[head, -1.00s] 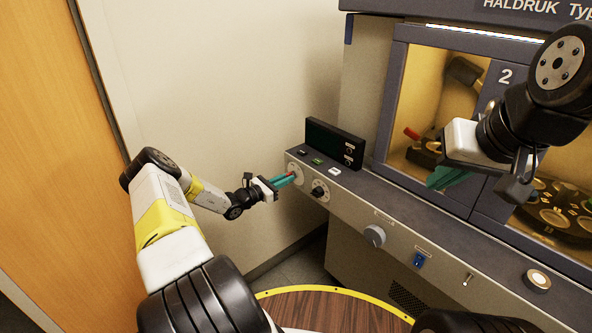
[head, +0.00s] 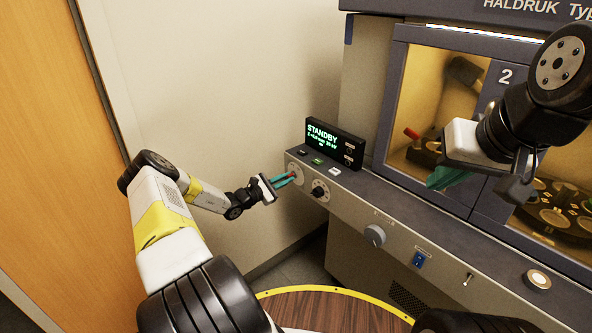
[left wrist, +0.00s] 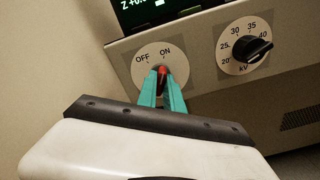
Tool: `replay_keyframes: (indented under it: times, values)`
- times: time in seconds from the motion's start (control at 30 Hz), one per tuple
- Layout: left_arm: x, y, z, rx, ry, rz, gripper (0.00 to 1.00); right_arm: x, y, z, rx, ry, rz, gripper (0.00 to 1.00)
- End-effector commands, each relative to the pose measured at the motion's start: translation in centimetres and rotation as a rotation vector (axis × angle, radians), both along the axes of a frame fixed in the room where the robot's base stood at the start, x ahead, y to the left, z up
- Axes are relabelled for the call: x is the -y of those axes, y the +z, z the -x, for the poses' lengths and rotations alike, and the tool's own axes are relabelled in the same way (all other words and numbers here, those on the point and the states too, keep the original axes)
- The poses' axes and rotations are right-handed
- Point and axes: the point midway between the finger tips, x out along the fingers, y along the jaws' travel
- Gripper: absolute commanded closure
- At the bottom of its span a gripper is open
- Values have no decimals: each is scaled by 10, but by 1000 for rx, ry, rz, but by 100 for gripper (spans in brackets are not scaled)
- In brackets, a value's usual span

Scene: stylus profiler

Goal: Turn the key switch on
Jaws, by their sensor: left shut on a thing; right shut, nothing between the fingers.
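The key switch (left wrist: 162,72) has a red key on a round pale plate (left wrist: 181,55) marked OFF and ON, at the left end of the machine's front panel. The red key points up near the ON mark. My left gripper (left wrist: 162,88) is at the switch, its teal fingers shut on the key; it also shows in the head view (head: 287,180). The fingers cover the lower part of the key. My right gripper (head: 447,178) is shut and empty, held in front of the machine's window on the right.
The display (head: 335,142) is lit and reads STANDBY. A black kV knob (left wrist: 252,48) sits just right of the key switch. A wall is behind my left arm.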

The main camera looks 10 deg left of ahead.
Motion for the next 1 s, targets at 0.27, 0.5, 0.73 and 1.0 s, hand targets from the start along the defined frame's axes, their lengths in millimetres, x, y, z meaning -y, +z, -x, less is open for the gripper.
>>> replay_keyframes:
  times: [0.27, 0.5, 0.73, 1.0]
  values:
    - [-1, -1, 1, -1, 1, -2, 100, 0, 0, 0, 0, 0, 0, 100]
    - [-1, -1, 0, -1, 1, -1, 67, 0, 0, 0, 0, 0, 0, 100]
    - [-2, 0, 2, -1, 1, -1, 67, 0, 0, 0, 0, 0, 0, 100]
    - [-27, -1, 33, -2, 3, -2, 67, 0, 0, 0, 0, 0, 0, 100]
